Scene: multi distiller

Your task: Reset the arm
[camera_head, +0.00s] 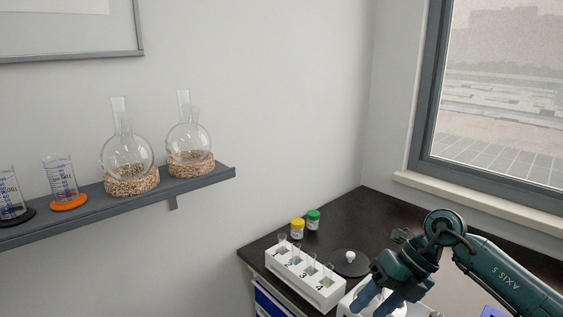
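My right arm, dark teal, comes in from the right edge over the dark table (345,213). Its gripper (373,304) points down and left above a white device (349,302) at the bottom of the view. Its two bluish fingers stand apart, and I see nothing held between them. The arm and gripper cover part of the device. My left gripper is not in view.
A white numbered rack (318,291) with tubes stands left of the gripper, near a dark round plate (350,263). Yellow-capped (297,229) and green-capped (313,220) jars stand behind. A wall shelf (100,207) holds flasks (127,155) and beakers.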

